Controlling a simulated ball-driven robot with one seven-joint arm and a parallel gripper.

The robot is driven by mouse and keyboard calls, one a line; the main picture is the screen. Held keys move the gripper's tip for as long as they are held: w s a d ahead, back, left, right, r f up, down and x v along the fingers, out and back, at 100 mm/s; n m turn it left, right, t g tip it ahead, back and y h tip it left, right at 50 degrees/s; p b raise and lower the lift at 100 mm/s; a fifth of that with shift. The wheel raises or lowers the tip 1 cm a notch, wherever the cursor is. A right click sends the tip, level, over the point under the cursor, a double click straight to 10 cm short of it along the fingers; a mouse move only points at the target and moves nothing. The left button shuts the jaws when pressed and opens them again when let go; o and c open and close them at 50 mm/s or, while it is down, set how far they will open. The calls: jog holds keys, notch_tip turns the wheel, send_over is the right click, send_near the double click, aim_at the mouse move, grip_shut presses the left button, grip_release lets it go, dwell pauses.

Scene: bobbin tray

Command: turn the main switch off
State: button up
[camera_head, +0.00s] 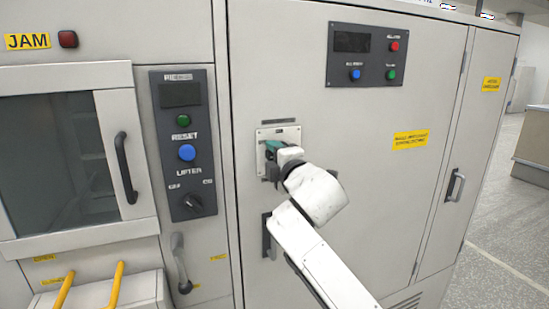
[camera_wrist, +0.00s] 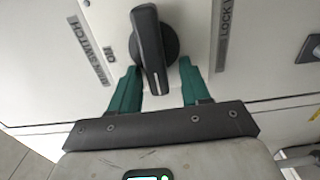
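The main switch (camera_wrist: 150,48) is a black rotary handle on a round black base, on a pale plate. In the wrist view a label reading SWITCH lies to its left, with a smaller ON-like label nearer. The handle's long grip points down the picture, tilted slightly. My gripper (camera_wrist: 159,67) has its two green fingers apart, one on each side of the handle's lower end, with gaps visible. In the head view my gripper (camera_head: 272,149) is at the switch plate (camera_head: 280,132) on the cabinet door and hides the handle.
A panel (camera_head: 365,55) with a screen and coloured buttons is above right. A door handle (camera_head: 268,235) sits just below my gripper, near my arm. Open floor lies far right.

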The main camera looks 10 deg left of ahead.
jog(key=b+v, duration=0.1)
jog(key=v, duration=1)
jog(key=shift+w, duration=0.1)
jog(key=s+d+f+m+g+h, duration=0.2)
jog(key=s+d+f+m, duration=0.4)
jog(key=f, duration=0.5)
jog(key=s+d+f+m+g+h, duration=0.25)
jog(key=s+d+f+m, duration=0.25)
jog(key=d+f, duration=0.45)
jog(key=s+d+f+m+g+h, duration=0.25)
jog(key=s+d+f+m, duration=0.3)
jog(key=f, duration=0.65)
jog(key=s+d+f+m+g+h, duration=0.1)
jog(key=s+d+f+m+g, duration=0.1)
jog(key=s, duration=0.7)
jog(key=s+d+f+m+g+h, duration=0.1)
jog(key=s+d+f+m+g, duration=0.1)
jog(key=s+d+f+m, duration=0.2)
jog(key=s+d+f+m+g+h, duration=0.1)
jog(key=s+d+f+m+g, duration=0.2)
jog(key=s+d+f, duration=0.4)
jog(key=s+d, duration=0.1)
jog(key=s, duration=0.8)
jog(key=shift+s+d+f, duration=0.2)
